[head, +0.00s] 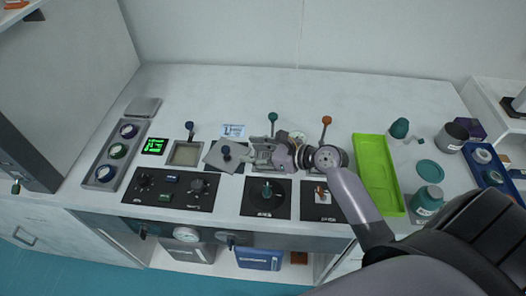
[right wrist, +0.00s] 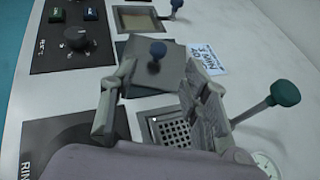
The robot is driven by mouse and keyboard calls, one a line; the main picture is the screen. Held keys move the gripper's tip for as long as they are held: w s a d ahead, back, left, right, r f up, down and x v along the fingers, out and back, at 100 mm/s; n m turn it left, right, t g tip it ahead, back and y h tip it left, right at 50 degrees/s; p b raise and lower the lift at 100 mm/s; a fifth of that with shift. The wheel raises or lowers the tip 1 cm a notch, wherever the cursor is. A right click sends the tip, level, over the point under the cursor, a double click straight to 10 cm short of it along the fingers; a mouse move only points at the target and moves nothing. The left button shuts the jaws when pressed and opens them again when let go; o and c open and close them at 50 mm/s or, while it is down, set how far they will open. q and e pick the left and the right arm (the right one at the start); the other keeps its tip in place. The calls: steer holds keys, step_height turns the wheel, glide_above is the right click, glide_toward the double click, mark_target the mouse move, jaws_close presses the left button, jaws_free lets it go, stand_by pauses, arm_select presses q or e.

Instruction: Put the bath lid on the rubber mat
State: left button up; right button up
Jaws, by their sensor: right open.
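The bath lid (head: 213,158) is a flat grey square plate with a dark blue knob, lying near the middle of the bench. It also shows in the right wrist view (right wrist: 172,77). A dark flat edge, which looks like the rubber mat (right wrist: 124,46), shows from under the lid; most of it is covered. My right gripper (head: 252,153) is open and empty, just right of the lid. In the right wrist view its fingers (right wrist: 158,80) are spread on either side of the lid's near part, apart from the knob. My left gripper is not in view.
An open square bath (head: 185,153) is left of the lid. A perforated bath (right wrist: 178,133) is below my right gripper. Levers with coloured knobs, including a teal one (head: 272,117), stand behind. A lime green tray (head: 378,175) and bottles are at the right. The bench's back is clear.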

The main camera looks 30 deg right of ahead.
steer(key=shift+v, duration=1.85)
steer(key=shift+f, duration=0.1)
